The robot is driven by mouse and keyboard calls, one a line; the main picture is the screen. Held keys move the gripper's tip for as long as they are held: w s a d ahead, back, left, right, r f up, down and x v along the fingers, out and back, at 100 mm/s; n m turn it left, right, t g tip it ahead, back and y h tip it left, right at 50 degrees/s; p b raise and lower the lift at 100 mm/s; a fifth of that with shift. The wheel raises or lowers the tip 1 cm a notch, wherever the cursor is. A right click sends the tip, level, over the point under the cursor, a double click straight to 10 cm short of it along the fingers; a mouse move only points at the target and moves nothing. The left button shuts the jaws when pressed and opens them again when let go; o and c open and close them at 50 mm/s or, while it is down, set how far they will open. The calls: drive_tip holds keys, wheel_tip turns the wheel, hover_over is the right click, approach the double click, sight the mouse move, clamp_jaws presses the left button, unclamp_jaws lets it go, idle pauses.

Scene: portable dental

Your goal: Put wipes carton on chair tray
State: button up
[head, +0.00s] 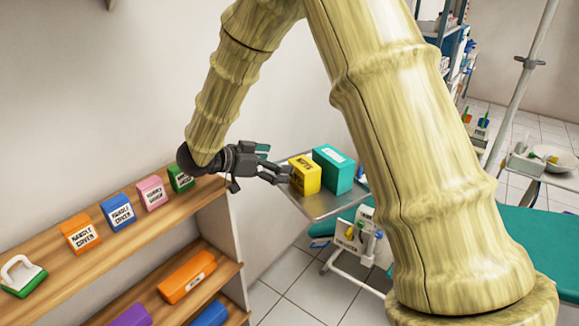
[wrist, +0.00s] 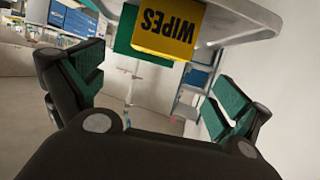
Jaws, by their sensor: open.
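The yellow wipes carton (head: 305,175) stands on the grey chair tray (head: 325,207), beside a teal carton (head: 334,170). In the wrist view the wipes carton (wrist: 168,30) shows its WIPES label upside down, with the tray edge (wrist: 240,15) around it. My gripper (head: 275,165) is just left of the wipes carton in the head view. Its two fingers are spread wide in the wrist view (wrist: 165,95), with nothing between the pads. The carton is beyond the fingertips, apart from them in the wrist view.
A wooden shelf (head: 120,240) at left holds an orange box (head: 80,232), a blue box (head: 118,211), a pink box (head: 152,192) and a green box (head: 181,178). The lower shelf holds an orange carton (head: 187,277). A teal dental chair (head: 535,240) lies at right.

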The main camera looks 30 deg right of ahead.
drive_tip(key=shift+v, duration=1.2)
